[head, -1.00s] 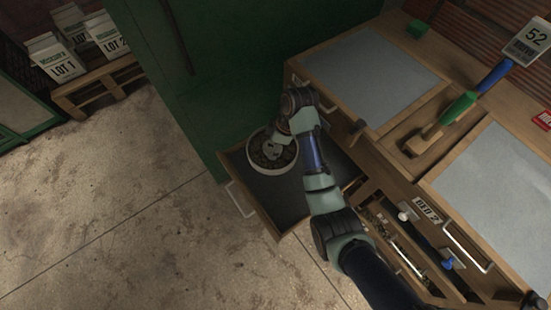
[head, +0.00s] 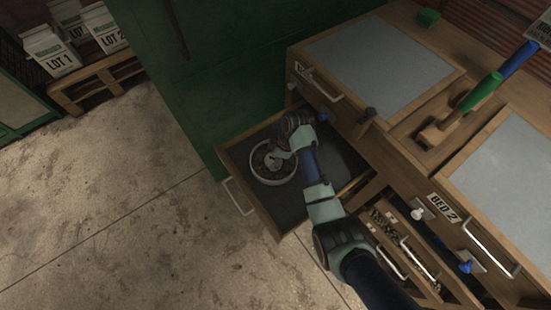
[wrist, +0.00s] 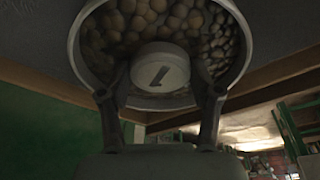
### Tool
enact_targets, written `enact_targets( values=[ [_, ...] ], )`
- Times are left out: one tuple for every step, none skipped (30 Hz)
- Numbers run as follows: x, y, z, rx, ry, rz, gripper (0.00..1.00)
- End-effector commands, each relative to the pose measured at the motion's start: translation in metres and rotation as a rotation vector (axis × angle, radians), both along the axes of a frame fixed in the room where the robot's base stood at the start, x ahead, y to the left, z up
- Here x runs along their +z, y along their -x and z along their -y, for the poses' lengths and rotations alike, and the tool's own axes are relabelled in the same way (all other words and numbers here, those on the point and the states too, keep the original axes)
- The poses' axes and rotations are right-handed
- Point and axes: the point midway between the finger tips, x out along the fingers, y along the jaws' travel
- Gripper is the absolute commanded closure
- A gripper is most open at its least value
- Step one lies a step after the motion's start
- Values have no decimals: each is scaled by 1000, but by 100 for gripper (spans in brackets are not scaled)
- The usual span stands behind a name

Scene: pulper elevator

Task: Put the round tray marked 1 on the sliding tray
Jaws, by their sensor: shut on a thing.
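The round tray (head: 274,182) is a pale, shallow dish of brown beans with a central knob marked 1, which shows in the wrist view (wrist: 160,75). My gripper (head: 277,156) is shut on this knob, with one finger on each side of it in the wrist view (wrist: 160,88). The pulled-out sliding tray (head: 290,208), dark-floored with wooden sides, lies under the round tray in the head view. The round tray is over its left part and looks level. I cannot tell whether it touches the floor. My arm hides part of the sliding tray's right side.
A green wall (head: 190,85) stands close behind the sliding tray. The wooden bench (head: 425,135) is at the right, with an open drawer of small items (head: 395,240) beside my arm. The sliding tray's front handle (head: 238,198) faces open concrete floor.

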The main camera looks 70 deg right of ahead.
Motion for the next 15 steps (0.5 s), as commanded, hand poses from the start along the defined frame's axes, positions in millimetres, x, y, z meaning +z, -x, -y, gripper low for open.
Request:
enact_targets(
  values=[
    [1,0,0,0,1,1,87],
    [1,0,0,0,1,1,87],
    [0,0,0,0,0,1,87],
    [-1,0,0,0,0,0,87],
    [-2,0,0,0,0,0,87],
    [-2,0,0,0,-1,0,34],
    [-2,0,0,0,-1,0,29],
    [-2,0,0,0,-1,0,24],
    [-2,0,0,0,-1,0,17],
    [-2,0,0,0,-1,0,12],
    [-2,0,0,0,-1,0,12],
    [-2,0,0,0,-1,0,12],
    [-2,0,0,0,-1,0,12],
    [-2,0,0,-1,-1,0,12],
    [-2,0,0,0,-1,0,12]
  ],
)
